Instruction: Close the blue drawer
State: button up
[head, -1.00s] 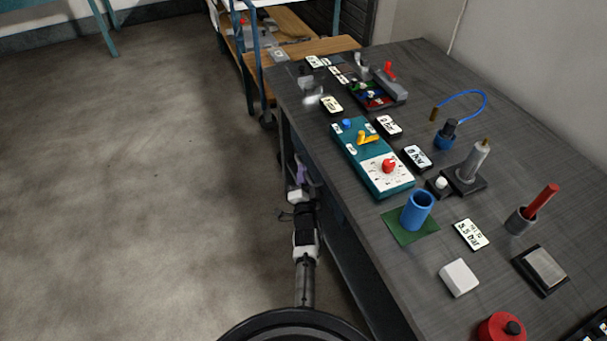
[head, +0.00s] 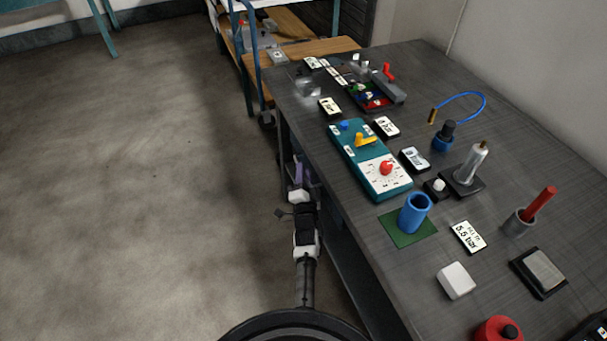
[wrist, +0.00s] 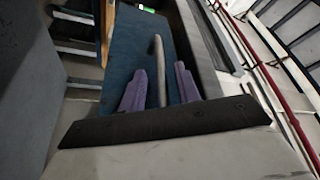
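The blue drawer's front (wrist: 125,55) fills the middle of the wrist view as a dark blue panel. A curved grey handle (wrist: 157,60) stands out from it. My gripper (wrist: 160,82) has two purple fingers, set apart, one on each side of the handle, with visible gaps between. I cannot tell whether either finger touches it. In the head view my gripper (head: 302,172) is low beside the bench's left side, partly covered by my wrist. The drawer cannot be made out clearly there, and how far it is open cannot be told.
The dark bench top (head: 470,120) overhangs to the right of my arm. It carries a teal panel (head: 372,165), a blue cup (head: 415,213) and several small items. A wooden-topped shelf unit (head: 310,47) stands beyond. The floor (head: 120,170) to the left is clear.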

jog(key=shift+s, duration=0.1)
jog(key=p+v, duration=0.2)
jog(key=v, duration=1.1)
jog(key=shift+s+p, duration=0.3)
jog(key=shift+f, duration=0.1)
